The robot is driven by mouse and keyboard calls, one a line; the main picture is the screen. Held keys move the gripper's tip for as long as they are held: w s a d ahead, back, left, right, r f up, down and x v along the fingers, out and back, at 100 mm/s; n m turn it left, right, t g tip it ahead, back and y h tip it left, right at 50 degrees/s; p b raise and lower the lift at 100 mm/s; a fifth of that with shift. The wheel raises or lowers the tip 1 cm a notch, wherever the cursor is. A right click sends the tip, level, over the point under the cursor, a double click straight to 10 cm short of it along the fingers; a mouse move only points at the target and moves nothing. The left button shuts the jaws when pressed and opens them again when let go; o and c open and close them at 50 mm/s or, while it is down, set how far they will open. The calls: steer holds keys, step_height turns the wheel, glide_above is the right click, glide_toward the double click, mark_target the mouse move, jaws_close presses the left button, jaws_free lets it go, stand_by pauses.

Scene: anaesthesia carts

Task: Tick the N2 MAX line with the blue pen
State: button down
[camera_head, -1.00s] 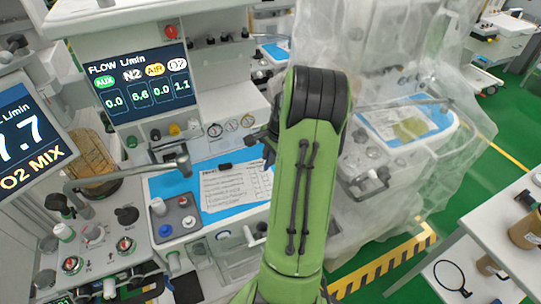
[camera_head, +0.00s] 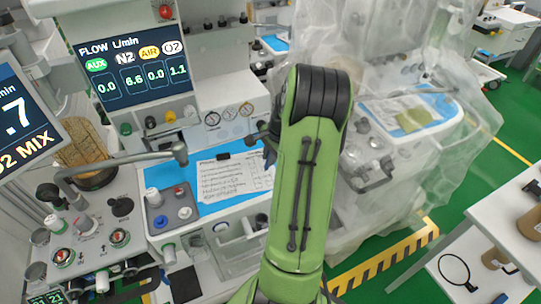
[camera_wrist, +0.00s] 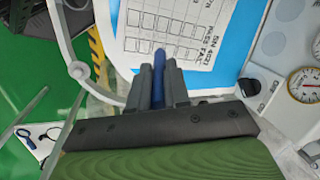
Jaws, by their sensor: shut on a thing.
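The printed sheet (camera_head: 232,180) lies on a blue mat (camera_head: 212,207) on the cart's worktop, with a dark clip-like piece at its top edge. In the wrist view the sheet (camera_wrist: 140,32) shows a grid of boxes and upside-down print; I cannot make out the N2 MAX line. My gripper (camera_wrist: 159,82) is shut on the blue pen (camera_wrist: 159,60), with the pen's end over the sheet's edge near the boxes. I cannot tell whether it touches the paper. In the head view my arm mostly hides the gripper, and the pen does not show.
A flow display (camera_head: 135,68) reads AUX 0.0, N2 6.6, AIR 0.0, O2 1.1. A bent metal arm (camera_head: 125,160) extends left of the sheet. Gauges (camera_head: 229,113) sit behind it. A plastic-draped cart (camera_head: 400,150) stands to the right; a white table (camera_head: 490,245) is at lower right.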

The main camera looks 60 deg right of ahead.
steer(key=shift+f+b, duration=0.45)
steer(key=shift+f, duration=0.15)
stand_by(0.7)
steer(key=shift+s+d+p, duration=0.3)
steer(key=shift+d+p, duration=0.05)
stand_by(0.9)
steer(key=p+v, duration=0.2)
steer(key=w+p+v, duration=0.1)
steer(key=p+v, duration=0.3)
steer(key=v, duration=0.1)
steer(key=shift+w+r, duration=0.2)
steer(key=shift+w, duration=0.15)
steer(key=shift+f, duration=0.15)
